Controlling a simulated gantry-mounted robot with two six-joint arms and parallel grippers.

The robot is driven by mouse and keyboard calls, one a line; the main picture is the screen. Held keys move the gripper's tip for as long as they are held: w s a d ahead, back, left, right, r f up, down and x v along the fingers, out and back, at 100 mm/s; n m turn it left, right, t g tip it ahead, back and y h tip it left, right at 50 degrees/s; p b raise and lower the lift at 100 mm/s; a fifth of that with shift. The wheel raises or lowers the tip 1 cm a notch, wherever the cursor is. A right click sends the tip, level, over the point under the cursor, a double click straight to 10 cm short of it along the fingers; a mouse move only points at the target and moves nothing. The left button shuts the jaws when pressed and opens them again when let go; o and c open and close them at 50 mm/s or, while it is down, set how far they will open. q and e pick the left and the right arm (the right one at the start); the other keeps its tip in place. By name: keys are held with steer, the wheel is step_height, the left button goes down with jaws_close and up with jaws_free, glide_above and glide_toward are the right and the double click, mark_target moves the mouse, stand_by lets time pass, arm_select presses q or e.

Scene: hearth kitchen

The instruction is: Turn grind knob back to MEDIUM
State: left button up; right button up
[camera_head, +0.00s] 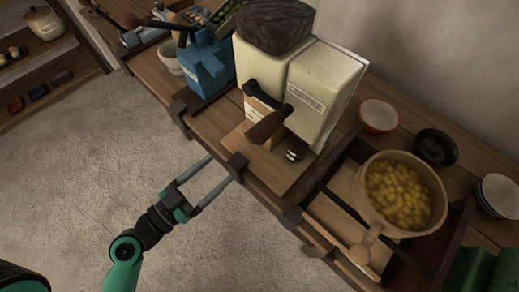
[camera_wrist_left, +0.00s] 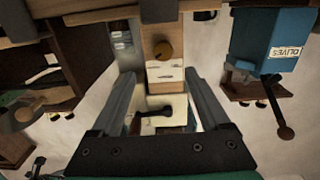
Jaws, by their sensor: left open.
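The cream coffee grinder (camera_head: 322,88), labelled COFFEE, stands on the wooden counter in the head view. A dark crank with a brown handle (camera_head: 265,128) is on its front, and a small dark and white part (camera_head: 295,154) sits low beside it. In the left wrist view a round brown knob (camera_wrist_left: 162,50) shows on a wooden front with pale markings below it; I cannot tell whether it is the grind knob, nor read a setting. My left gripper (camera_head: 224,168) is open and empty, off the counter's front edge. It also shows in the wrist view (camera_wrist_left: 164,82).
A blue mill (camera_head: 204,65) stands left of the grinder; a blue box labelled OLIVES (camera_wrist_left: 258,45) shows in the wrist view. A pot of yellow food (camera_head: 405,195) stands at the right with bowls (camera_head: 379,115) behind. Open floor (camera_head: 90,165) lies left.

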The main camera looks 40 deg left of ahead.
arm_select(q)
steer(key=a, duration=0.1)
steer(key=p, duration=0.3)
glide_toward(249, 140)
steer(key=w+r, duration=0.1)
steer(key=w, duration=0.4)
steer(key=w+p, duration=0.1)
steer(key=w, duration=0.2)
steer(key=shift+w+f+p, duration=0.25)
steer(key=shift+w+p, duration=0.1)
steer(key=shift+p, duration=0.05)
steer(key=shift+w+f, duration=0.1)
steer(key=shift+w, duration=0.15)
jaws_close()
